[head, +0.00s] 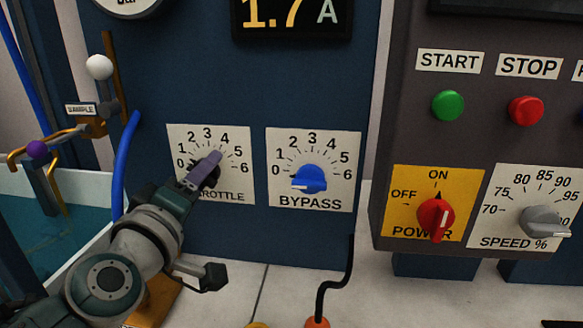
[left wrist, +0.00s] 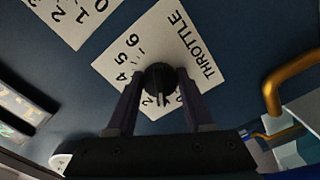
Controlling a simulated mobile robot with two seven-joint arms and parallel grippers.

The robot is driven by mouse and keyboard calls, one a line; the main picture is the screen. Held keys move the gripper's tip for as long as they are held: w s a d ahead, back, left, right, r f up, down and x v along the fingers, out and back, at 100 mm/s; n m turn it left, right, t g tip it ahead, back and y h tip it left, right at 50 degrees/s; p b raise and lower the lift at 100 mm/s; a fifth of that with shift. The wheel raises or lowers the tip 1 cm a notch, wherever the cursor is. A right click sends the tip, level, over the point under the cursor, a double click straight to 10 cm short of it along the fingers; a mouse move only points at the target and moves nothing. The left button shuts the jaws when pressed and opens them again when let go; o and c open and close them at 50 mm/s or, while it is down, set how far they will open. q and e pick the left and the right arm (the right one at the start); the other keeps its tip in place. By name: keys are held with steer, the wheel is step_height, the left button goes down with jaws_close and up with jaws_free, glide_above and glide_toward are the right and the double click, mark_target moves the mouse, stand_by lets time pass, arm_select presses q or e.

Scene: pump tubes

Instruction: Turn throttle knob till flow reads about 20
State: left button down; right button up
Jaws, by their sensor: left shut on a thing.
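The black throttle knob (left wrist: 160,78) sits on a white THROTTLE dial plate (head: 240,190) marked 0 to 6, on the dark blue panel. My left gripper (head: 205,171) reaches it from the lower left and is shut on it. In the left wrist view the fingers stand on either side of the knob. The fingers hide most of the knob in the head view, and I cannot read its setting surely. A round gauge (head: 125,4) at the top left is cut off and its needle is out of sight. My right gripper is not in view.
A blue BYPASS knob (head: 310,179) is close on the right. A display (head: 290,14) above reads 1.7 A. The grey panel (head: 400,130) has START, STOP, POWER and SPEED controls. A blue tube (head: 124,165) and brass sample pipe (head: 60,137) are left of my gripper.

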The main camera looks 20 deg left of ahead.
arm_select(q)
steer(key=m+p, duration=0.2)
steer(key=m, duration=0.3)
steer(key=shift+r, duration=0.1)
steer(key=m+p, duration=0.1)
steer(key=m, duration=0.2)
steer(key=shift+m+p, duration=0.45)
steer(key=shift+m, duration=1.25)
steer(key=shift+c, duration=1.4)
jaws_free()
steer(key=shift+s, duration=0.15)
